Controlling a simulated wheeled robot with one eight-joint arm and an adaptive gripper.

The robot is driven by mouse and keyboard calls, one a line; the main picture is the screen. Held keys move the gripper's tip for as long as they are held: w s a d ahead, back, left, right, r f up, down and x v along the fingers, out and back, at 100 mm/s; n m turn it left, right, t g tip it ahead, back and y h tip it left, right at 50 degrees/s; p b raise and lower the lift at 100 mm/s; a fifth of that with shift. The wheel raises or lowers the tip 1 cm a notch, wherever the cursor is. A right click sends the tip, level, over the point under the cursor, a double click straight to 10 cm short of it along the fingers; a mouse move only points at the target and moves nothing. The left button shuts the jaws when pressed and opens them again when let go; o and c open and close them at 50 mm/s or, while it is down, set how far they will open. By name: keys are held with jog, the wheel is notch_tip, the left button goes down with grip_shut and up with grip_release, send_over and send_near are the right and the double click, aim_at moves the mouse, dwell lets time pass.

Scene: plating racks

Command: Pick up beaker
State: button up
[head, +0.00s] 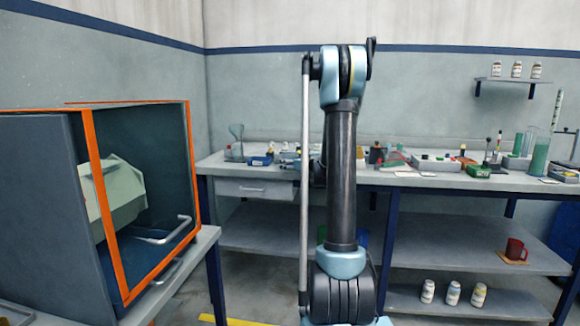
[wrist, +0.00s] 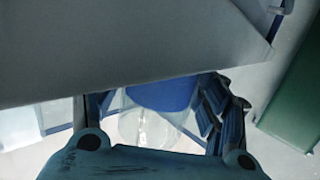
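In the wrist view my gripper (wrist: 155,112) shows its two dark fingers spread wide, so it is open. A clear, rounded, glass-like thing (wrist: 145,128) shows between and beyond the fingers, with a blue patch (wrist: 163,94) above it. I cannot tell whether it is the beaker, and no finger visibly touches it. A large grey panel hides the upper part of this view. In the head view my gripper is not visible. Clear glassware (head: 236,142) stands at the left of the back bench, and a green-filled vessel (head: 539,158) stands at its right.
The long grey bench (head: 345,182) is crowded with small bottles, boxes and tools. An orange-edged cabinet (head: 190,150) stands open at the left. A wall shelf (head: 507,80) holds more jars.

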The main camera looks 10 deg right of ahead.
jog(key=c, duration=0.7)
jog(key=shift+o, duration=0.2)
notch_tip(320, 180, up, 10)
